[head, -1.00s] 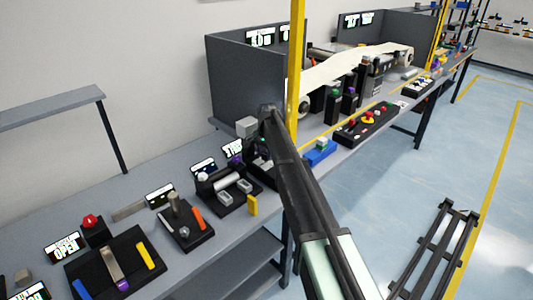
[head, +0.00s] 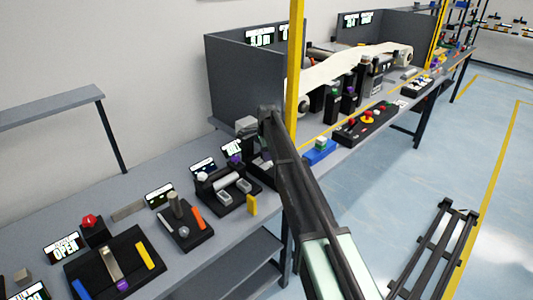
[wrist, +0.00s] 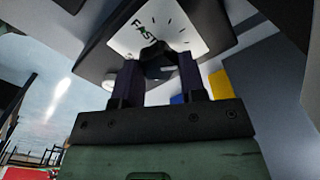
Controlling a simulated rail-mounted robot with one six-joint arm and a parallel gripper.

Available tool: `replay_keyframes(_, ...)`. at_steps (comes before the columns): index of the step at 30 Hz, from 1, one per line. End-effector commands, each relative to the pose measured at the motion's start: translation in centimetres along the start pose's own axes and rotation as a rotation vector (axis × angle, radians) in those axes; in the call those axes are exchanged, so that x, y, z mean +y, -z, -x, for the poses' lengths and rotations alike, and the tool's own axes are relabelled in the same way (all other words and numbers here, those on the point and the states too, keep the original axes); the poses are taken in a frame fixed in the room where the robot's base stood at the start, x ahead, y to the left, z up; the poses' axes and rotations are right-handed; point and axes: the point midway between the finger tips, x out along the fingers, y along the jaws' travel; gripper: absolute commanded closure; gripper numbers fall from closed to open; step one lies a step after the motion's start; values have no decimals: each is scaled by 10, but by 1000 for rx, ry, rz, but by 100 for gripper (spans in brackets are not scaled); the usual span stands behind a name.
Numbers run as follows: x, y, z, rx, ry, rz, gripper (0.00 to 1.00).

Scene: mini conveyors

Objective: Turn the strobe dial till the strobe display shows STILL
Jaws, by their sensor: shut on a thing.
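In the wrist view, a white dial plate (wrist: 205,32) carries the word FAST and short tick marks. My gripper (wrist: 160,70) is in front of it, its two dark fingers shut on a dark round knob, the strobe dial (wrist: 158,69). The fingers hide most of the dial, and I cannot make out a pointer. In the head view, my arm covers the gripper and dial. A small lit display (head: 233,148) stands just left of the arm; its text is too small to read, and I cannot tell whether it is the strobe display.
The grey bench (head: 150,215) holds several black fixtures, including one with a roller (head: 228,181). A yellow post (head: 296,80) stands close beside my arm. A blue block (head: 320,152) lies to the right. In the wrist view, blue and yellow parts (wrist: 219,84) sit near the right finger.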

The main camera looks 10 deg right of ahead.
Motion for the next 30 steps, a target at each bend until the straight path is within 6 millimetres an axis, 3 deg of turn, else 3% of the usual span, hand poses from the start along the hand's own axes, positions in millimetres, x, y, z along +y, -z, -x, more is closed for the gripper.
replay_keyframes(12,0,0,0,0,-1,-7,86)
replay_keyframes(13,0,0,0,0,-1,-7,59)
replay_keyframes(17,0,0,0,0,-1,-6,39)
replay_keyframes(26,0,0,2,0,0,-6,36)
replay_keyframes(30,0,0,17,0,0,-6,36)
